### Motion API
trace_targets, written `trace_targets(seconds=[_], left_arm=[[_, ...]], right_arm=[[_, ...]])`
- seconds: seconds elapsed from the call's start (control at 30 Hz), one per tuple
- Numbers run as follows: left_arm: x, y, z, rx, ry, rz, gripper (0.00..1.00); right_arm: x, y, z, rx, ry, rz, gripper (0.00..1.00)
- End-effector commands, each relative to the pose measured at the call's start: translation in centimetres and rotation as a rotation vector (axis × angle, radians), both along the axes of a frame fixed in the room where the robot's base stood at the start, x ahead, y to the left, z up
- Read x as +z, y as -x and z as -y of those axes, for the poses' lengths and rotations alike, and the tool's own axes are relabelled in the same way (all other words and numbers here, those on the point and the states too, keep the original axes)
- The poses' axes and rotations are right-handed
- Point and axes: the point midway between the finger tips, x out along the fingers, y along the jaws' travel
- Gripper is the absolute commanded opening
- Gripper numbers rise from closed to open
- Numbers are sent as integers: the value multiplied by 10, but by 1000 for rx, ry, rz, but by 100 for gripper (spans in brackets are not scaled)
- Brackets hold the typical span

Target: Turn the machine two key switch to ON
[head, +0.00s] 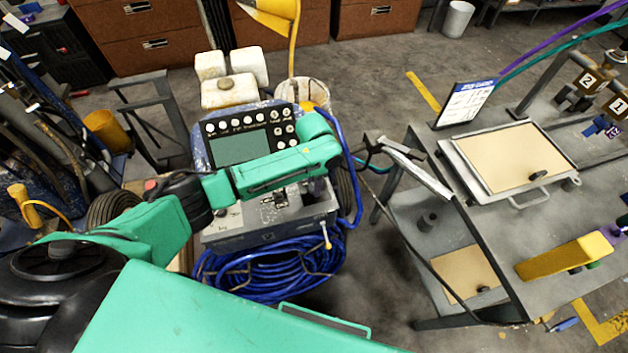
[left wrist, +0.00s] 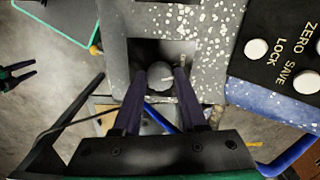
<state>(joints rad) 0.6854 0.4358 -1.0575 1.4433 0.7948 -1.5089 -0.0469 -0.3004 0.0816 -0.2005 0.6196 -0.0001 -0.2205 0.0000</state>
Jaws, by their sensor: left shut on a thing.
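The line striper has a console with a display (head: 238,148) and a lower grey switch panel (head: 270,222). My left arm reaches over it, and my left gripper (head: 316,190) points down at the panel's right end, partly hidden by its own wrist. In the left wrist view, my left gripper (left wrist: 159,84) has its two dark fingers on either side of a small grey rounded knob (left wrist: 160,72), apparently the key switch, in a dark square recess of the speckled panel (left wrist: 205,30). It is shut on this knob. The ON marking and key angle are too small to read.
A blue hose coil (head: 268,268) hangs below the panel. Drawers (head: 145,35) line the back. Grey floor lies between.

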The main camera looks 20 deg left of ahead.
Motion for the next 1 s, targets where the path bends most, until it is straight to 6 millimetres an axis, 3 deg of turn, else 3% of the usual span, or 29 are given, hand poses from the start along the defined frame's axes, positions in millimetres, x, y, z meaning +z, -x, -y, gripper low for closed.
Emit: trace_targets(seconds=[0.6,1.0], left_arm=[[3,-2,1,-561,2,5,0],[2,-2,1,-774,2,6,0]], right_arm=[[27,0,0,-1,0,0,50],[31,0,-1,-2,-1,1,50]])
